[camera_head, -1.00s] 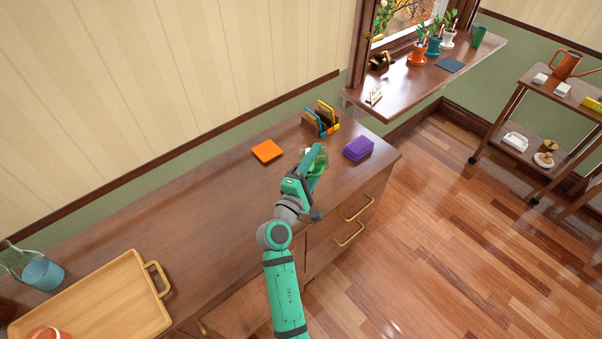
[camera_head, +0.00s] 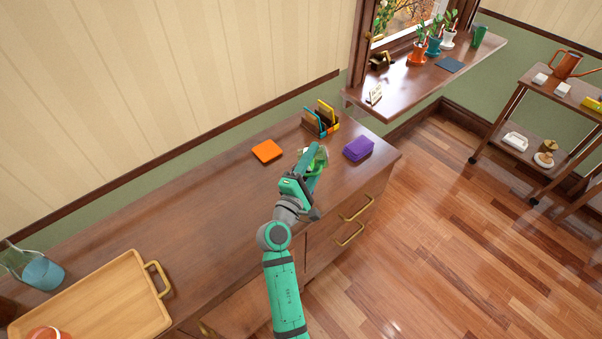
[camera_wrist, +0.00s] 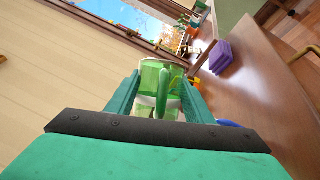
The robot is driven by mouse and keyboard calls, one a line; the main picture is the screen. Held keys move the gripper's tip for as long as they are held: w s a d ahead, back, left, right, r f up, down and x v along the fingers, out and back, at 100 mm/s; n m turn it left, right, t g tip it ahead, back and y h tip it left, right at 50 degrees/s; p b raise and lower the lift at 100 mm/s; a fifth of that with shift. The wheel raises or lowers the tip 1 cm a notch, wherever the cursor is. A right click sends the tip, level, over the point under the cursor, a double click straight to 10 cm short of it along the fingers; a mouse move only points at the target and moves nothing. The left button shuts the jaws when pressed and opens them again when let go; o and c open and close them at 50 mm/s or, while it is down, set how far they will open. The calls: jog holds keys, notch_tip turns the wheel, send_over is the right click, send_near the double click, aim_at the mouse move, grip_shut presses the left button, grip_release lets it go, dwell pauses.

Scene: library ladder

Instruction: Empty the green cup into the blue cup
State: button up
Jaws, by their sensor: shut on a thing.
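A wooden tray (camera_head: 118,292) with brass handles lies on the counter near the blue cup. An orange square (camera_head: 267,151), a purple block (camera_head: 358,148) and a letter holder (camera_head: 321,120) are near my gripper. The middle of the counter (camera_head: 185,225) is clear.

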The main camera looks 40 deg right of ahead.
jog(key=shift+w+a+r+n+t+h, duration=0.15)
jog(key=shift+w+a+n+t, duration=0.15)
jog(key=shift+n, duration=0.6)
jog(key=shift+w+a+r+n+t+h, duration=0.15)
jog(key=shift+n+t, duration=0.2)
jog(key=shift+n, duration=0.55)
jog(key=shift+w+a+r+n+t, duration=0.15)
jog(key=shift+w+a+n+t, duration=0.15)
jog(key=shift+n, duration=0.6)
dwell(2.6)
jog(key=shift+s, duration=0.1)
